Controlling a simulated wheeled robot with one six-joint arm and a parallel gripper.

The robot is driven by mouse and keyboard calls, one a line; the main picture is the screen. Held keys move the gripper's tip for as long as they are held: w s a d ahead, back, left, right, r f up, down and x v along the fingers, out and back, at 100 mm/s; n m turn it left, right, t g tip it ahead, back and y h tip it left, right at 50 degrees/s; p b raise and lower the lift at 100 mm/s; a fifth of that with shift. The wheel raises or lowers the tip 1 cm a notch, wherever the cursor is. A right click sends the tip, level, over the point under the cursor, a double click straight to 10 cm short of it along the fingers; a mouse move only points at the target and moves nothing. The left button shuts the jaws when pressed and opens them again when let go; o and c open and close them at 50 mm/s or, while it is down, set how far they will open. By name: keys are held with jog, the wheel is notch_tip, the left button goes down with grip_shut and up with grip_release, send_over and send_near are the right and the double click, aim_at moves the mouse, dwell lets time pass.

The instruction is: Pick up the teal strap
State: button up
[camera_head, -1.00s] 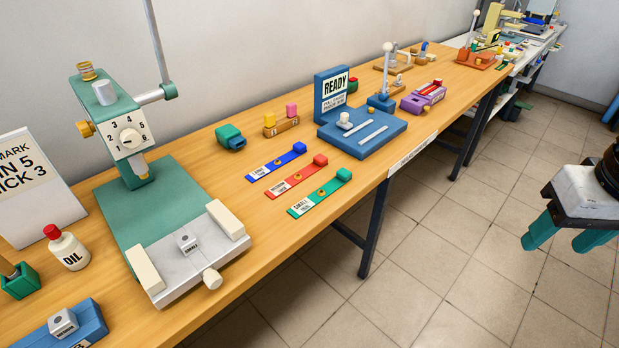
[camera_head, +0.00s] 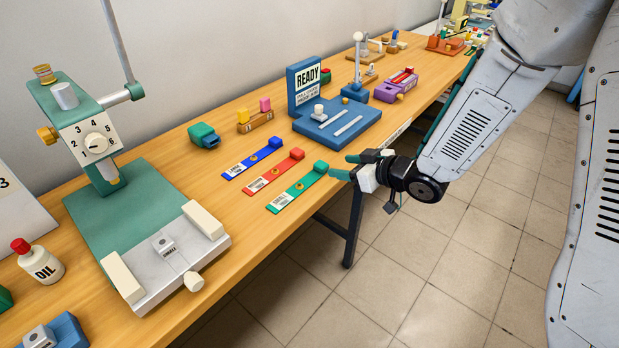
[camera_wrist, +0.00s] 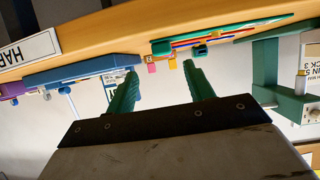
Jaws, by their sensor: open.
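The teal strap (camera_head: 294,192) lies flat on the wooden table, the nearest to the front edge of three straps, with a white label at one end, a gold stud along it and a raised teal block (camera_head: 320,167) at its far right end. My gripper (camera_head: 340,167) is open and empty, just right of that block at the table's front edge. I cannot tell whether a finger touches it. In the wrist view, which is upside down, the green fingers (camera_wrist: 160,90) are spread apart and the teal strap (camera_wrist: 235,30) lies beyond them along the table edge.
A red strap (camera_head: 270,175) and a blue strap (camera_head: 250,160) lie beside it. A blue READY stand (camera_head: 345,130) is behind my gripper. A green press (camera_head: 110,200) with a pale plate stands at left. Open floor (camera_head: 480,230) lies in front of the table.

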aim_at(322, 164)
jog(key=shift+y, duration=0.3)
jog(key=x, duration=0.8)
jog(key=shift+a+f, duration=0.1)
jog(key=shift+f, duration=0.1)
jog(key=c, duration=1)
